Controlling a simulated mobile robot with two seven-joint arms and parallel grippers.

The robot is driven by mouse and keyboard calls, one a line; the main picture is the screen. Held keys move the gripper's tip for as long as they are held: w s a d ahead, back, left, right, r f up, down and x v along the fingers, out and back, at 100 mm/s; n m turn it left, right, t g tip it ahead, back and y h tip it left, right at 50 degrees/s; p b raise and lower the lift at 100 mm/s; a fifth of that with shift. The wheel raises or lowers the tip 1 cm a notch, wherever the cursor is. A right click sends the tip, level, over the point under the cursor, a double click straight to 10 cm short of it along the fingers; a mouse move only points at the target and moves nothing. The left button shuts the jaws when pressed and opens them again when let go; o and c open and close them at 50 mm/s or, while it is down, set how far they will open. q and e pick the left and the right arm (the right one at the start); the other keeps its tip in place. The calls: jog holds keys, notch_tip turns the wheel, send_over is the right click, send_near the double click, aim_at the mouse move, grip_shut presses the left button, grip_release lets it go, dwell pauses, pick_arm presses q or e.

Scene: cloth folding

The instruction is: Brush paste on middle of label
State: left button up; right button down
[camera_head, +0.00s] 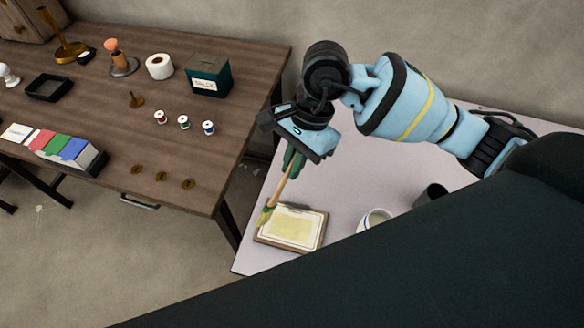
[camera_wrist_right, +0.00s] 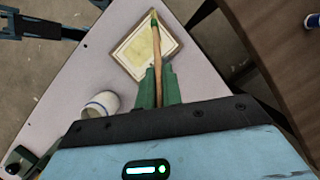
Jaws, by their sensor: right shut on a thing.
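A brush (camera_head: 277,193) with a wooden handle and a yellowish tip is held in my right gripper (camera_head: 292,163). Its green fingers are shut on the handle, and the brush slants down. In the right wrist view the brush (camera_wrist_right: 159,60) runs from between the green fingers (camera_wrist_right: 157,88) up to the label's far edge. The label (camera_head: 292,228) is a pale sheet with a yellow area on a wooden-edged board (camera_head: 321,232) on the light table. It also shows in the right wrist view (camera_wrist_right: 139,49). The brush tip is at the label's left edge; I cannot tell whether it touches. My left gripper is not in view.
A white cup (camera_head: 375,218) and a dark cup (camera_head: 430,194) stand right of the board on the light table (camera_head: 345,165). A brown table (camera_head: 110,120) at left holds a green box (camera_head: 207,76), thread spools and colored blocks.

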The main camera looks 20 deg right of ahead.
jog(key=r+p, duration=0.1)
jog(key=r, duration=0.3)
jog(key=shift+s+d+r+p, duration=0.1)
jog(key=shift+d+r+p, duration=0.1)
jog(key=shift+p, duration=0.15)
pick_arm(q)
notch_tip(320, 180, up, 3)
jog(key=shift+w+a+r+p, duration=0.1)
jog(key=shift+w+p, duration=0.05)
jog(key=shift+p, duration=0.25)
pick_arm(e)
jog(key=shift+r, duration=0.9)
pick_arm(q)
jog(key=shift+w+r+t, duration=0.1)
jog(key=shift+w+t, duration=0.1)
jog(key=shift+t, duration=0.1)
